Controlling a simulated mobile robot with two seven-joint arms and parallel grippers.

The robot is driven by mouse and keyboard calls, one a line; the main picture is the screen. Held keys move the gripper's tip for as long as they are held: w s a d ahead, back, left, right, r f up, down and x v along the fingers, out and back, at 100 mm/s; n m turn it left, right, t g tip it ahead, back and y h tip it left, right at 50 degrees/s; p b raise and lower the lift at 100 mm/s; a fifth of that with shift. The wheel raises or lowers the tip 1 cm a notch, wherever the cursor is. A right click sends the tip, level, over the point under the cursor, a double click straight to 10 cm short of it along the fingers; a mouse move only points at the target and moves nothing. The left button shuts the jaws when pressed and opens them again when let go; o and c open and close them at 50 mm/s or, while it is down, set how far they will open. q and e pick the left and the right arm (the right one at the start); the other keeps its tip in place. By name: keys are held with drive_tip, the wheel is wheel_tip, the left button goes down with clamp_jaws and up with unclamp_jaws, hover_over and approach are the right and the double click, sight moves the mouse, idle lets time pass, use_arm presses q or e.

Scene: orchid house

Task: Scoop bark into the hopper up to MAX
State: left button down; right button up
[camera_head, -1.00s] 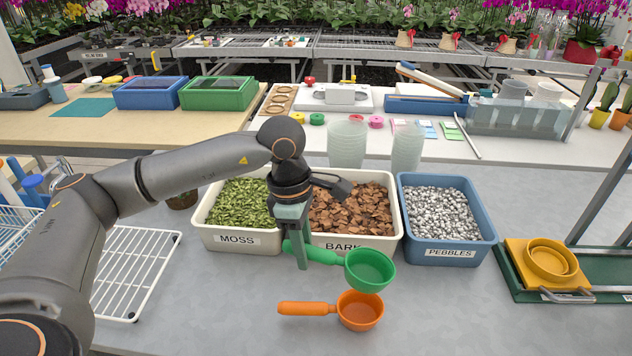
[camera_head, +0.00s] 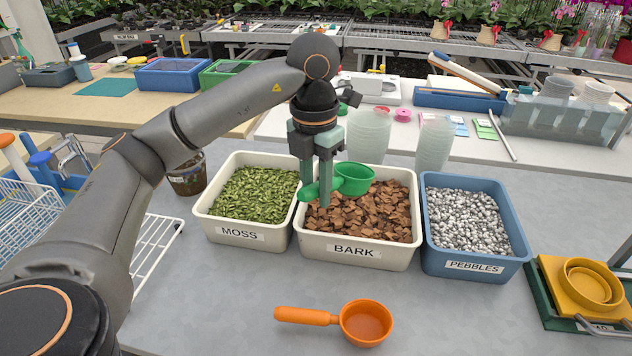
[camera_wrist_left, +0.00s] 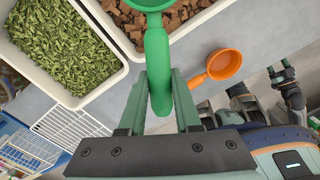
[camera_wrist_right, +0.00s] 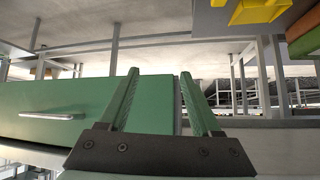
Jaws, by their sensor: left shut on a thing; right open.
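My left gripper (camera_head: 317,194) is shut on the handle of a green scoop (camera_head: 356,180). The scoop's cup is above the bark in the white BARK bin (camera_head: 354,251). The green scoop also shows in the left wrist view (camera_wrist_left: 158,60), its handle between the fingers. Brown bark chips (camera_head: 378,212) fill the bin. I cannot tell whether the cup holds any bark. My right gripper (camera_wrist_right: 160,76) is open and empty in the right wrist view, facing a green panel with a handle. No hopper with a MAX mark can be made out.
An orange scoop (camera_head: 365,323) lies on the grey table in front of the bins. The MOSS bin (camera_head: 238,236) stands left of the bark and the blue PEBBLES bin (camera_head: 474,265) right. A yellow round-topped item (camera_head: 588,284) sits at far right. Clear cups stand behind.

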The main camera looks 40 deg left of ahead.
sight(342, 193)
use_arm(q)
drive_tip(key=w+f+b, duration=0.4)
drive_tip(key=w+f, duration=0.1)
drive_tip(key=w+f+b, duration=0.2)
drive_tip(key=f, duration=0.1)
drive_tip(key=shift+w+d+f, duration=0.25)
drive_tip(key=shift+w+d, duration=0.05)
drive_tip(key=shift+w, duration=0.05)
drive_tip(key=s+r+t, duration=0.1)
drive_tip(key=r, duration=0.1)
drive_tip(key=s+r+t+b, duration=0.1)
drive_tip(key=s+r, duration=0.2)
drive_tip(key=shift+s+a+r+t+b, duration=0.1)
drive_tip(key=shift+a+r+t+b, duration=0.05)
drive_tip(key=shift+r+t+b, duration=0.25)
drive_tip(key=shift+s+r+t, duration=0.3)
drive_tip(key=shift+s+r, duration=0.3)
drive_tip(key=shift+s, duration=0.05)
use_arm(e)
drive_tip(key=w+a+f+y, duration=0.1)
drive_tip(key=w+a+f, duration=0.1)
drive_tip(key=f, duration=0.3)
drive_tip(key=shift+a+f+n, duration=0.15)
drive_tip(key=shift+a+n, duration=0.15)
drive_tip(key=shift+a, duration=0.35)
use_arm(q)
drive_tip(key=shift+f, duration=0.1)
use_arm(e)
drive_tip(key=shift+s, duration=0.1)
